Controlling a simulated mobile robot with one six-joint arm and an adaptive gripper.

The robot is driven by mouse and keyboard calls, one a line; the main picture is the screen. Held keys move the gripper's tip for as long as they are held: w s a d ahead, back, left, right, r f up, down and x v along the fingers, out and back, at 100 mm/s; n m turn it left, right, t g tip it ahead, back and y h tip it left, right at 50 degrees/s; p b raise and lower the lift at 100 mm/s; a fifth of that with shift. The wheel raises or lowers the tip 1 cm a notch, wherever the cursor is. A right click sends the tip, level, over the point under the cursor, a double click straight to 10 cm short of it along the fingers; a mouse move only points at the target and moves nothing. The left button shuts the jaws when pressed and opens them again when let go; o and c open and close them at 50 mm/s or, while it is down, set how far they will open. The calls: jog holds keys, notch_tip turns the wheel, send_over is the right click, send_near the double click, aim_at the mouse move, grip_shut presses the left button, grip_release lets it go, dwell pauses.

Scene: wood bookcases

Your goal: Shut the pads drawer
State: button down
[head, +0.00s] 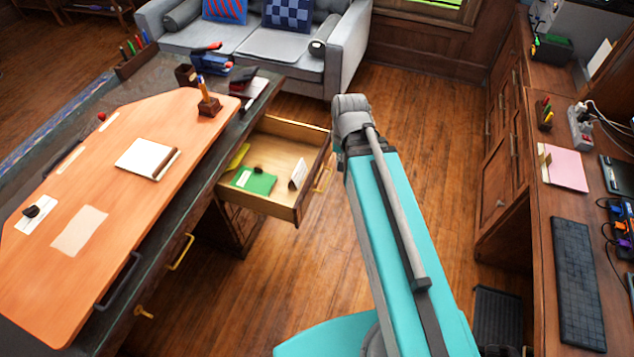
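An open drawer (260,203) sticks out of the desk below its top, toward the right. Inside it lie a green pad (254,181), a yellow pad (238,156) and a small white card (298,173) standing near the front. A brass handle (323,180) shows on the drawer front, close to my arm. My arm stretches up the middle of the head view, right of the drawer. The gripper itself does not show, and whether anything touches the drawer cannot be told.
The desk (190,215) carries an orange board (105,215), a notepad (147,158) and a pen holder (209,105). A grey sofa (270,45) stands at the back. A side counter (560,205) with a keyboard (577,285) runs along the right. Wood floor (430,115) is clear between.

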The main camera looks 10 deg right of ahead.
jog(key=w+d+f+m+t+y+b, duration=0.1)
jog(key=w+f+m+b, duration=0.5)
jog(key=f+m+b, duration=0.3)
jog(key=w+d+f+m+t+y+b, duration=0.1)
jog(key=w+f+m+y+b, duration=0.1)
jog(key=w+f+m+b, duration=0.4)
notch_tip(320, 180, down, 4)
jog(key=m+b, duration=0.4)
jog(key=m, duration=0.2)
jog(key=shift+d+f, duration=0.2)
jog(key=shift+d, duration=0.05)
jog(key=shift+w, duration=0.1)
jog(key=shift+f+b, duration=0.15)
jog(key=shift+b, duration=0.25)
jog(key=b, duration=0.9)
send_over(312, 185)
jog(key=s+d, duration=0.2)
jog(key=shift+w+a+f, duration=0.15)
jog(key=shift+f, duration=2.1)
jog(key=shift+w+a+f, duration=0.1)
jog(key=shift+f, duration=2.15)
jog(key=shift+w, duration=0.1)
